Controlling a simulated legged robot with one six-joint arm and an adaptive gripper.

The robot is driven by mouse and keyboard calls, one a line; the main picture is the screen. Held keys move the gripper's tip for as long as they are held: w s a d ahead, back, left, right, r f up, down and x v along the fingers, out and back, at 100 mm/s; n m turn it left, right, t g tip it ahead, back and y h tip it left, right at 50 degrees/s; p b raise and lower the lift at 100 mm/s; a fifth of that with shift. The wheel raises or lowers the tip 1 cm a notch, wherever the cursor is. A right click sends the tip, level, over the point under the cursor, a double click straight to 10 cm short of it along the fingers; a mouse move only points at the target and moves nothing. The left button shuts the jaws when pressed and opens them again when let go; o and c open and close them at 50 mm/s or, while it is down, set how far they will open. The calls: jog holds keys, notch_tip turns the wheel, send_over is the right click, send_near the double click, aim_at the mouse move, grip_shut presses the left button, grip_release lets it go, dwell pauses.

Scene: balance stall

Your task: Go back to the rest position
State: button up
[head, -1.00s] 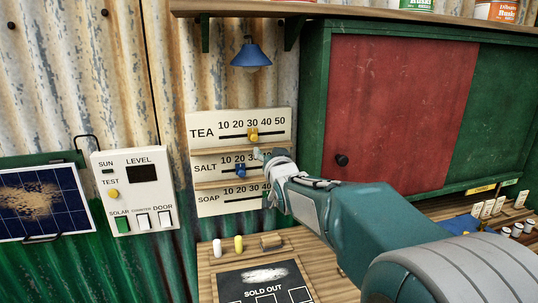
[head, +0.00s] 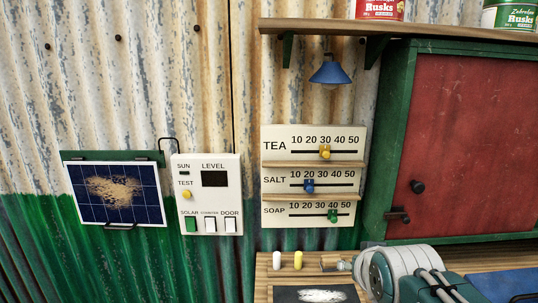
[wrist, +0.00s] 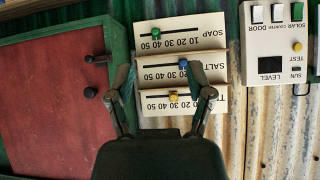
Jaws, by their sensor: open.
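My gripper (wrist: 157,85) is open in the wrist view, its two dark fingers apart with nothing held. The price board (wrist: 205,105) appears upside down beyond the fingers. In the head view my gripper (head: 345,264) is low, below the price board (head: 270,165), apart from it; its fingers are hard to make out there. On the board the yellow tea slider (head: 325,153) stands near 30, the blue salt slider (head: 309,187) near 20 and the green soap slider (head: 333,216) near 40.
A red cupboard door (head: 455,140) in a green frame is on the right. A switch panel (head: 206,165) and a dusty solar panel (head: 115,193) are on the left. A blue lamp (head: 329,70) hangs under the shelf.

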jog(key=s+a+f+n+g, duration=0.1)
jog(key=s+f+g, duration=0.3)
jog(key=s, duration=1)
notch_tip(320, 180, down, 3)
jog(key=shift+s+r+y, duration=0.2)
jog(key=shift+s+y, duration=0.1)
